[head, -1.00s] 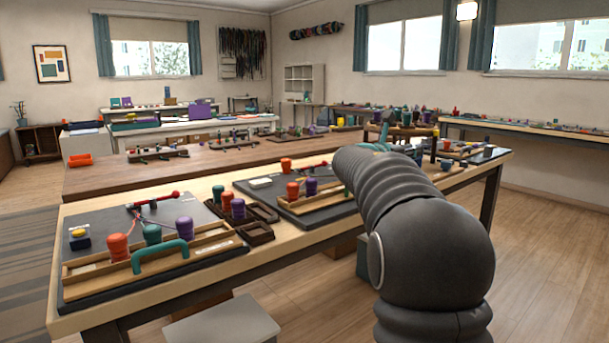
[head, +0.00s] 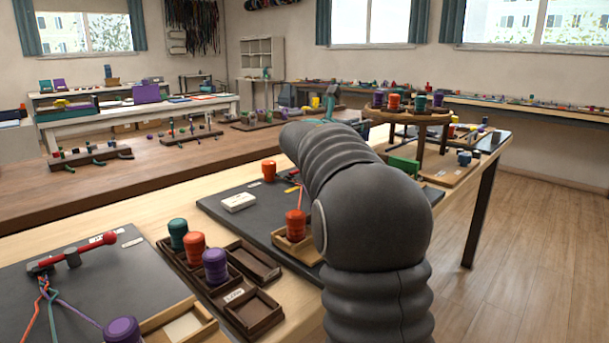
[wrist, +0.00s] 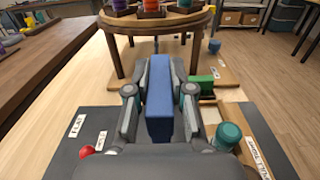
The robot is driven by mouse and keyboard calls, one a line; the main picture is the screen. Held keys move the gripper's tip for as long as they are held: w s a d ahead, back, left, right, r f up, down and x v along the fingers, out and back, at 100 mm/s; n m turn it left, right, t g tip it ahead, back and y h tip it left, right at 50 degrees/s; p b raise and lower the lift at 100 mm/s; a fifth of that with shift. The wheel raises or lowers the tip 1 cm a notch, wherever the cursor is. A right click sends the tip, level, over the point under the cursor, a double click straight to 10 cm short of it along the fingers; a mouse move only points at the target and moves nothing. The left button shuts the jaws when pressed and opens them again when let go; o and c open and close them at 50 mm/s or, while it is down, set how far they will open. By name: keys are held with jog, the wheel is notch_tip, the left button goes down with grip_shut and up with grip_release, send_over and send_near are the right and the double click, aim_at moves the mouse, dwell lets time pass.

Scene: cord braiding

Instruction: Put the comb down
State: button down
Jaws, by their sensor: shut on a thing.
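In the wrist view, my gripper (wrist: 159,84) is shut on a blue, bar-like piece (wrist: 159,110), which I take to be the comb. Its fingers press it from both sides, and it stands upright in the picture. Any teeth are hidden. The held piece is above the table, in front of the round wooden stand; I cannot tell whether it touches anything below. In the head view my own dark arm hides the gripper and the piece.
The round stand (head: 405,117) carries several bobbins. A green block (wrist: 203,86) lies by it, right of my gripper. A teal bobbin (wrist: 228,136) stands near right and a red knob (wrist: 87,151) near left on the dark mat (wrist: 62,147). Bare wood shows left of my gripper.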

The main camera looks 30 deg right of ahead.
jog(key=a+f, duration=0.2)
jog(key=a, duration=0.1)
jog(key=a+f, duration=0.2)
jog(key=a, duration=0.2)
jog(key=a+f, duration=0.2)
jog(key=a, duration=0.1)
jog(key=shift+w+a+f, duration=0.2)
jog(key=shift+w+a, duration=0.1)
jog(key=shift+f, duration=2)
jog(key=shift+f, duration=0.15)
jog(key=c, duration=1)
grip_release()
